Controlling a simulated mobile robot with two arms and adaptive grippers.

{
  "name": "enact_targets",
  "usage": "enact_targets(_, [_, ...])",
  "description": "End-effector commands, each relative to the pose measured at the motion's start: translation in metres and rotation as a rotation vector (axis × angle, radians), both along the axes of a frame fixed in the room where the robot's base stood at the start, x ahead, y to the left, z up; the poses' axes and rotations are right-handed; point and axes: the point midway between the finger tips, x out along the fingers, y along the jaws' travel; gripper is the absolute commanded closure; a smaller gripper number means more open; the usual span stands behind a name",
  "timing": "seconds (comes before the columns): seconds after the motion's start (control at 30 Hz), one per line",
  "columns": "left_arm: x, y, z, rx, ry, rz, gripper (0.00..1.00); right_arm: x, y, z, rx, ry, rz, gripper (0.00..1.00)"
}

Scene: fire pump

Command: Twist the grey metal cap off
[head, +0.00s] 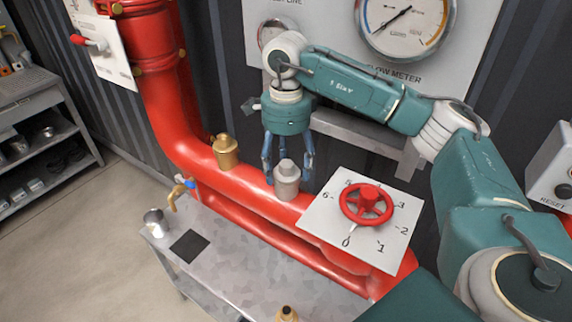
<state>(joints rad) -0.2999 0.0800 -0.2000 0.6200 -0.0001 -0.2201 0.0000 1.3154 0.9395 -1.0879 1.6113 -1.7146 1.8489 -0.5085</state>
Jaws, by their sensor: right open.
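The grey metal cap (287,178) sits upright on top of the red pipe, left of the numbered dial plate. My right gripper (288,172) points down over it with its blue fingers spread open, one on each side of the cap. I cannot tell whether the fingers touch the cap. The red pipe (170,110) comes down from the upper left and runs along behind the metal bench. My left gripper is not in view.
A brass fitting (225,151) stands on the pipe to the left. The red handwheel (366,204) on its white plate (320,228) is close on the right. The bench (225,260) holds a metal cup (154,222). A gauge (408,22) hangs behind my right arm.

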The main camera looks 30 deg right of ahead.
Motion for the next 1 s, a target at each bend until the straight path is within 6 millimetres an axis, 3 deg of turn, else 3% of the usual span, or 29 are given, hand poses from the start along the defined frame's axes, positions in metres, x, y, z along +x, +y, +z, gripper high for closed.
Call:
enact_targets(0.17, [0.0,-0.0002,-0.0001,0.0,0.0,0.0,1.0,0.0,0.0001,-0.0001,0.0,0.0,-0.002,0.35])
enact_targets(0.4, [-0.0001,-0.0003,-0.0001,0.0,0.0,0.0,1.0,0.0001,0.0,0.0001,0.0,-0.001,0.0,0.81])
enact_targets(0.57, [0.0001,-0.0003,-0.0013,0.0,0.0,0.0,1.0,0.0002,0.0001,-0.0003,0.0,-0.001,0.06,0.83])
enact_targets(0.87, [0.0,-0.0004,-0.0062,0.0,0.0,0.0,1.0,0.0006,0.0013,0.0003,-0.001,-0.004,0.47,0.83])
enact_targets(1.0, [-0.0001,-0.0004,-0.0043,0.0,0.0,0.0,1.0,0.001,0.0014,0.0026,0.0,-0.006,0.467,0.84])
